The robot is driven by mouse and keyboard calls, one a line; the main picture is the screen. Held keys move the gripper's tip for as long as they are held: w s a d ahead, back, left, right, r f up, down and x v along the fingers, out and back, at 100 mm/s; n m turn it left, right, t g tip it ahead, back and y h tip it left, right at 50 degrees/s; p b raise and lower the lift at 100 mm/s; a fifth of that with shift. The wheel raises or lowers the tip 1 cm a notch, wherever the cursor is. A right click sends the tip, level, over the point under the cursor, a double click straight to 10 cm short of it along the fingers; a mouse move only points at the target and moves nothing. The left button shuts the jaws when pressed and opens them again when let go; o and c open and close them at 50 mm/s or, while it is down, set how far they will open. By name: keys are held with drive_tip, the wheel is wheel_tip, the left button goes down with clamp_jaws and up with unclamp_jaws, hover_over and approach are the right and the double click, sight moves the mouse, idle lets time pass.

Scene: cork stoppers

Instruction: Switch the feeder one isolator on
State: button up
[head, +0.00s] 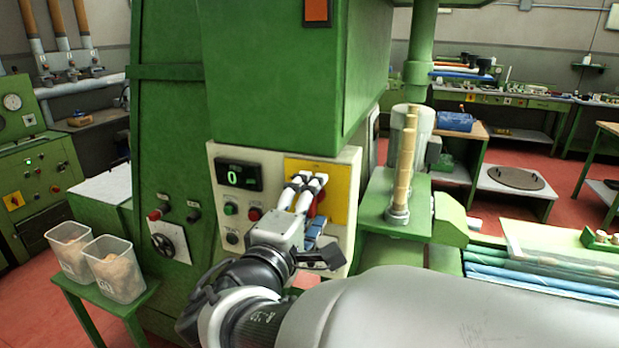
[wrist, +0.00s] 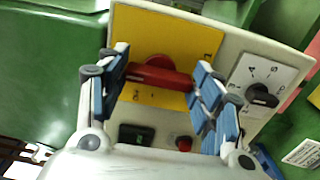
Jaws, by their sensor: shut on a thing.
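The isolator is a red rotary handle (wrist: 158,77) on a yellow plate (wrist: 185,40). In the wrist view the handle lies crosswise between my fingers, tilted slightly down to the right. My gripper (wrist: 160,80) is shut on it, with a blue-padded finger at each end. In the head view my gripper (head: 306,182) reaches up to the yellow plate (head: 343,185) on the panel and hides most of the handle. The small markings on the plate are too blurred to read.
The panel also has a display (head: 238,175) reading 0, a green button (head: 230,209), a red button (head: 254,214) and a black selector knob (wrist: 262,95). Two clear bins (head: 115,268) stand on a green stand at left.

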idle(0.5)
drive_tip(key=o, duration=1.1)
drive_tip(key=shift+c, duration=0.2)
drive_tip(key=v, duration=0.7)
drive_tip(key=shift+s, duration=0.2)
